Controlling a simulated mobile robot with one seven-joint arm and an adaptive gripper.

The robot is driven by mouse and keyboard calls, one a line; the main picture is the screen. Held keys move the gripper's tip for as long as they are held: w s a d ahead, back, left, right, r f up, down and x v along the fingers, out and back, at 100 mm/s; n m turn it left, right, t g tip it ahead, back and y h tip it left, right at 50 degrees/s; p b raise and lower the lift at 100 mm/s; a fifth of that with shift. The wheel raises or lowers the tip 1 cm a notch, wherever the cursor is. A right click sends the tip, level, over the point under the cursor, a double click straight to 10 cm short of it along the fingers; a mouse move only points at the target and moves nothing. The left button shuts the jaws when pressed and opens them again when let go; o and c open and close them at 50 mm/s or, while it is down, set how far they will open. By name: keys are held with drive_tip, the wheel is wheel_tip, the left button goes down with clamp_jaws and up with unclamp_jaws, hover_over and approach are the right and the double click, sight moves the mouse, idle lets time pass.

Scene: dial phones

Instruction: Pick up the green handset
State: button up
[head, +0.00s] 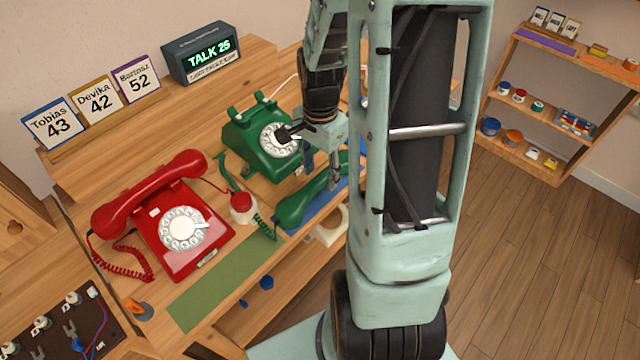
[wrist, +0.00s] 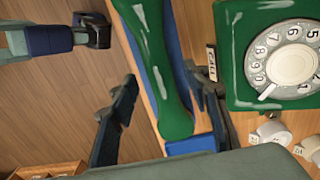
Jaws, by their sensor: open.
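The green handset (head: 302,205) lies off its cradle on a blue mat (head: 322,207), in front of the green dial phone (head: 258,147). My gripper (head: 322,172) is open and is over the far part of the handset, partly hiding it in the head view. In the wrist view the handset (wrist: 160,75) runs lengthwise between the two open fingers of my gripper (wrist: 160,85). One finger is beyond the table edge side, the other between the handset and the green phone (wrist: 230,65). I cannot tell whether either finger touches the handset.
A red phone (head: 182,230) with its handset on stands at left, near a red-topped white object (head: 242,206). A green mat (head: 226,282) lies bare in front. Number cards (head: 93,97) and a display box (head: 202,54) stand behind. A shelf (head: 550,95) is at right.

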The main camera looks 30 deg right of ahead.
sight(320, 178)
drive_tip(key=shift+f, duration=1.55)
drive_tip(key=shift+c, duration=0.2)
clamp_jaws()
